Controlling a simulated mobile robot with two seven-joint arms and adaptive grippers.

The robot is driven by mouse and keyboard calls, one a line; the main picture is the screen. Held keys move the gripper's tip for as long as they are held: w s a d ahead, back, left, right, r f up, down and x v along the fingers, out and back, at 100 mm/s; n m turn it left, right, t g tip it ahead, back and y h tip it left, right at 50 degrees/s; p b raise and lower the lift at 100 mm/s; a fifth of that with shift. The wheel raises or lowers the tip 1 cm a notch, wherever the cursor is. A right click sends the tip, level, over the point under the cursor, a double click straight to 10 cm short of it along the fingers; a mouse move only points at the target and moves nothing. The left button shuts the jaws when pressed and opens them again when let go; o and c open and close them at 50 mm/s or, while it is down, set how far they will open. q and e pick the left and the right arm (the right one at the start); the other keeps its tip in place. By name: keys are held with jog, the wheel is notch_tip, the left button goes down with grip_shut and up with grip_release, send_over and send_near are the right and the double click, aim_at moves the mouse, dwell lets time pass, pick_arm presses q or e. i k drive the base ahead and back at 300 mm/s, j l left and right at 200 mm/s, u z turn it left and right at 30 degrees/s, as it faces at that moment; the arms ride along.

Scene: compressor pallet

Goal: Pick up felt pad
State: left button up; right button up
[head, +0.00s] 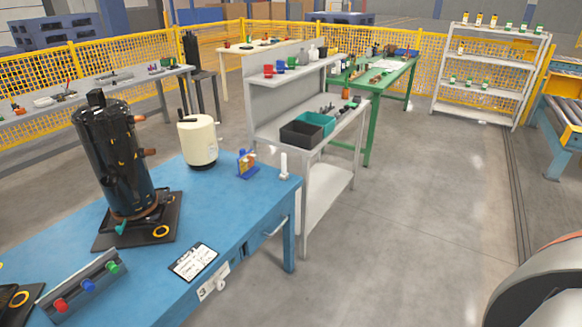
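I cannot pick out a felt pad for certain in the head view. A tall black compressor (113,160) stands on a dark square base (165,212) on the blue workbench (225,212). Another dark piece (14,300) with a yellow ring is cut off at the lower left edge. Neither of my grippers is in view.
A grey shelved bench (328,170) with dark and teal bins stands behind.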

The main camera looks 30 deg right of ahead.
aim_at(284, 176)
jog(key=i+l, duration=0.2)
jog(key=l, duration=0.2)
jog(key=i+l, duration=0.15)
jog(key=l, duration=0.25)
jog(key=i+l, duration=0.2)
jog(key=l, duration=0.2)
jog(key=i+l, duration=0.2)
jog(key=l, duration=0.2)
jog(key=i+l, duration=0.15)
jog(key=l, duration=0.25)
jog(key=i+l, duration=0.2)
jog(key=l, duration=0.2)
jog(key=i+l, duration=0.15)
jog(key=l, duration=0.25)
